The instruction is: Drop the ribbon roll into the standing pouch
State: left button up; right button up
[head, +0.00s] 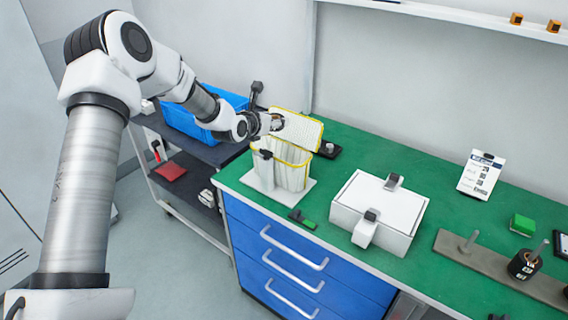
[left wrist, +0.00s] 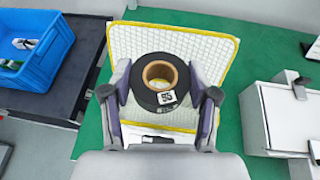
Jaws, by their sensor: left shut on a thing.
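The ribbon roll (left wrist: 148,98) is black with a tan core and a white label, seen in the left wrist view. My left gripper (head: 277,122) is shut on it, one finger on each side. The standing pouch (head: 292,175) is white and quilted with a yellow rim, and sits upright in a white stand on the green bench. Its raised back panel also shows behind the roll in the left wrist view (left wrist: 208,47). The gripper holds the roll above the pouch mouth, in front of that panel. The pouch's inside is mostly hidden. My right gripper is out of view.
A white box (head: 352,205) with grey latches stands right of the pouch. A grey bar (head: 490,262) with pegs and another black roll (head: 525,264) lies farther right. A blue crate (head: 190,125) stands on the dark cart at left.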

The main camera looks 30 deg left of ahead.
pick_arm(q)
jog(key=f, duration=0.1)
jog(key=f+b, duration=0.1)
jog(key=f, duration=0.2)
jog(key=shift+w+a+f, duration=0.15)
jog(key=shift+w+f, duration=0.1)
jog(key=shift+f, duration=0.05)
jog(key=o, duration=0.9)
jog(key=shift+s+r, duration=0.15)
jog(key=shift+c, duration=0.2)
jog(key=o, duration=0.4)
jog(key=shift+c, duration=0.2)
jog(key=v, duration=1.1)
jog(key=shift+s, duration=0.2)
